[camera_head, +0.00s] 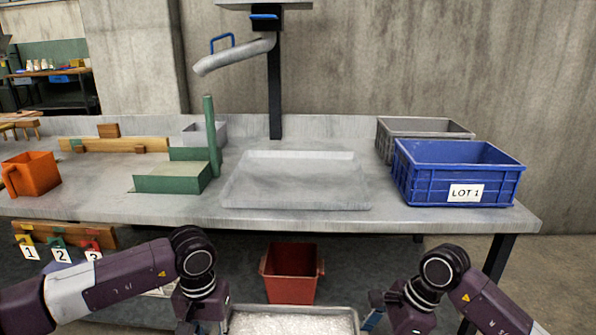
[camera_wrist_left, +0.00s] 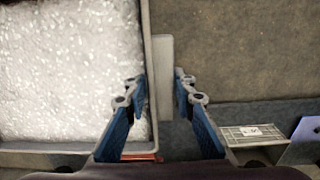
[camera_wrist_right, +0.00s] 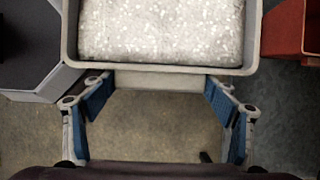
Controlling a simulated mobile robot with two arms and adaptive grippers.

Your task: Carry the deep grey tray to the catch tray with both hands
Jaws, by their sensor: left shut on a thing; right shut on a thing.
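The deep grey tray (camera_head: 292,309) is low at the bottom centre of the head view, in front of the bench, filled with white grains. Its lower part is cut off by the frame. The catch tray (camera_head: 297,190) is a wide, shallow grey tray on the bench below a spout. My left gripper (camera_wrist_left: 160,77) is shut on the deep tray's left end, its fingers either side of a grey handle (camera_wrist_left: 164,95). My right gripper (camera_wrist_right: 158,81) is shut on the opposite handle (camera_wrist_right: 150,81). The load looks roughly level.
A blue LOT 1 crate (camera_head: 458,175) and a grey crate (camera_head: 424,130) stand right of the catch tray. A green stepped block with a post (camera_head: 172,180) stands left. A red bin (camera_head: 291,273) is under the bench's front edge (camera_head: 420,222). A pipe spout (camera_head: 235,55) hangs above.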

